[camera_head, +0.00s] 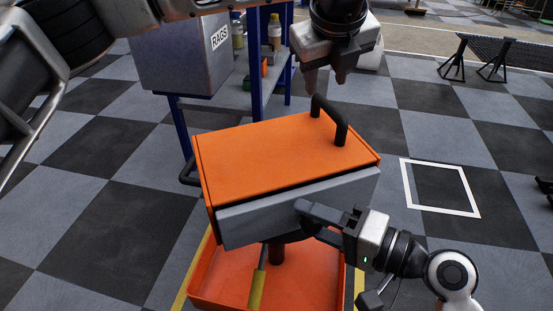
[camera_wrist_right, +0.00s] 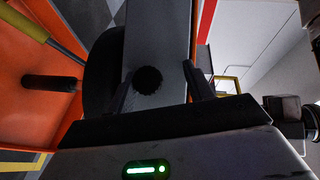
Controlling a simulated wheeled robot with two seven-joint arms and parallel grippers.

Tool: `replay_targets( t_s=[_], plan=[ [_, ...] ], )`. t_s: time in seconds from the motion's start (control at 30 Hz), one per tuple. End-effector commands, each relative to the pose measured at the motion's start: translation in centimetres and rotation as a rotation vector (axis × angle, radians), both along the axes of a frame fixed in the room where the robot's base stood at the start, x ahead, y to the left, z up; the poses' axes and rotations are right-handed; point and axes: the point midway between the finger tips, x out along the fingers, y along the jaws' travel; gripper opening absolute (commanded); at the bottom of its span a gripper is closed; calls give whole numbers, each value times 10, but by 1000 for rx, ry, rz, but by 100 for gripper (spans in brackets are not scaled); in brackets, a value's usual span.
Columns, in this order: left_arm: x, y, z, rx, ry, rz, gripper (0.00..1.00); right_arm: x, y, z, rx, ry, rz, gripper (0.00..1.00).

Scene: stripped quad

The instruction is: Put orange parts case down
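The orange parts case (camera_head: 280,155) has an orange top, a grey front and black handles on its top (camera_head: 336,122) and left side. It sits tilted above an orange tray (camera_head: 320,288). My left gripper (camera_head: 326,84) is above the top handle, pointing down, open and empty, apart from the case. My right gripper (camera_head: 304,219) is at the grey front, fingers spread. In the right wrist view its fingers (camera_wrist_right: 158,88) stand apart, with a grey surface and a round black knob between them. Contact with the case is unclear.
A yellow-handled tool (camera_head: 257,290) and a dark post (camera_head: 277,252) are at the tray. A grey bin marked RAGS (camera_head: 180,60) and a blue-framed shelf (camera_head: 240,95) stand behind. A white square outline (camera_head: 409,185) lies on the checkered floor at right, with free floor around it.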

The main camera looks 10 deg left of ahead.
Motion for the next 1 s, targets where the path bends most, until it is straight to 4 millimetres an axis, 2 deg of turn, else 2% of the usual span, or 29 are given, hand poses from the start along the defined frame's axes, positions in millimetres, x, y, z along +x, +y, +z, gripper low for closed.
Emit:
replay_targets(
  t_s=[0.03,0.27,0.43,0.7,0.83,1.0],
  plan=[
    [-2,0,-4,0,-2,0,40,-8,18,-18,35,50,23,50],
    [-8,0,6,0,0,0,40,-8,14,-18,33,48,22,50],
    [-9,0,7,1,1,0,40,-14,-6,-13,23,38,17,50],
    [-8,0,10,0,-1,0,40,-25,-50,3,7,10,6,50],
    [-8,0,11,0,-1,0,40,-28,-65,8,2,3,2,50],
    [-8,0,12,0,-1,0,40,-30,-73,13,0,-5,0,50]
  ],
)
